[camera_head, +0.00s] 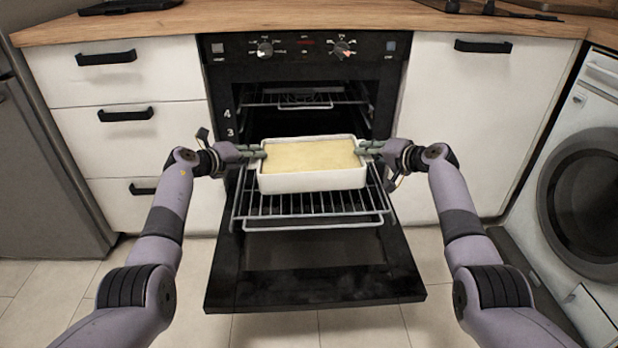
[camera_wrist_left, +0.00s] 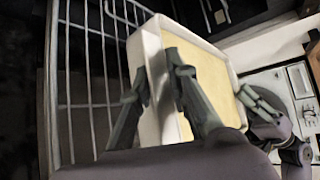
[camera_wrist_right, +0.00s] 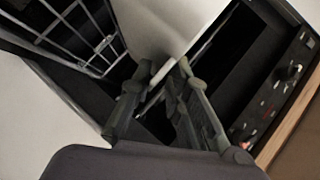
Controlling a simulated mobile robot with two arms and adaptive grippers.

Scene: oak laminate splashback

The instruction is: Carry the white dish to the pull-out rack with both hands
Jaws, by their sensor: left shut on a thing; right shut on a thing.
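The white dish (camera_head: 312,181) is rectangular and holds a flat pale-yellow filling. In the head view it is level, over the pull-out rack (camera_head: 310,222); I cannot tell whether it touches the wires. My left gripper (camera_head: 262,153) is shut on the dish's left rim. In the left wrist view its fingers (camera_wrist_left: 165,85) straddle the white wall of the dish (camera_wrist_left: 148,45). My right gripper (camera_head: 360,147) is shut on the dish's right rim. In the right wrist view its fingers (camera_wrist_right: 163,75) close on the white dish wall (camera_wrist_right: 155,30).
The oven door (camera_head: 315,275) hangs open below the rack. A second rack (camera_head: 300,98) is inside the dark oven. White drawers (camera_head: 125,90) stand at left, a white cabinet (camera_head: 480,120) and a washing machine (camera_head: 585,200) at right. The wooden worktop (camera_head: 300,17) runs above.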

